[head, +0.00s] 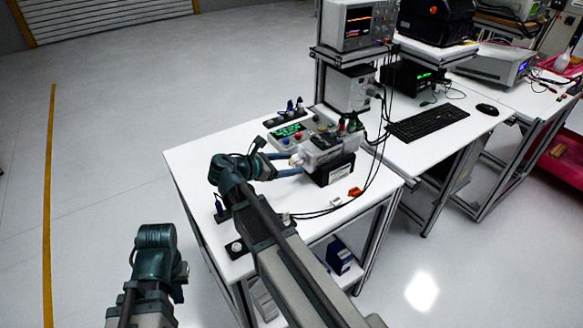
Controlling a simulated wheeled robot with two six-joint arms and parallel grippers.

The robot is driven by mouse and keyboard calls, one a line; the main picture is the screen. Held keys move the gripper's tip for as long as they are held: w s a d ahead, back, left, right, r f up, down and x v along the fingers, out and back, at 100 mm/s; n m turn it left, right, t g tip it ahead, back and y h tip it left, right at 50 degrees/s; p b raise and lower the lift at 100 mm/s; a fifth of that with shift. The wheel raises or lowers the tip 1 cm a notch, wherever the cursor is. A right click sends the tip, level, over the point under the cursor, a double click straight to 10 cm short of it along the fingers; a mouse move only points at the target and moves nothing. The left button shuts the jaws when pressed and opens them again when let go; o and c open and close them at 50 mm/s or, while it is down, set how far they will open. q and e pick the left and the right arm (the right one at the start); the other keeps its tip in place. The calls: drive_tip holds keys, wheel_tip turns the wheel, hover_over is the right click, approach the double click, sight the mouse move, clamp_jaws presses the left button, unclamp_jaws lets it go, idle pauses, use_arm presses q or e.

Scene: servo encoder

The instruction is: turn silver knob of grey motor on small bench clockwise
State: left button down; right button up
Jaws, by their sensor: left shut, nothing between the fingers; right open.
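The small white bench (195,150) stands in the middle of the head view. On it the grey motor (322,150) sits on a black block, with its silver knob (297,160) facing left toward my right gripper. My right gripper (291,164) is open. Its two bluish fingers reach to the knob, one on the far side and one on the near side; I cannot tell whether they touch it. My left gripper (178,291) is shut and empty, low at the left, off the bench; its fingertips barely show.
A control box with a green display (288,130) and coloured buttons stands behind the motor. An oscilloscope (362,25) stands on a shelf behind. The bench's far left corner is clear.

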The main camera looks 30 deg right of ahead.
drive_tip(key=shift+d+f, duration=0.15)
drive_tip(key=shift+d, duration=0.2)
clamp_jaws()
idle(0.4)
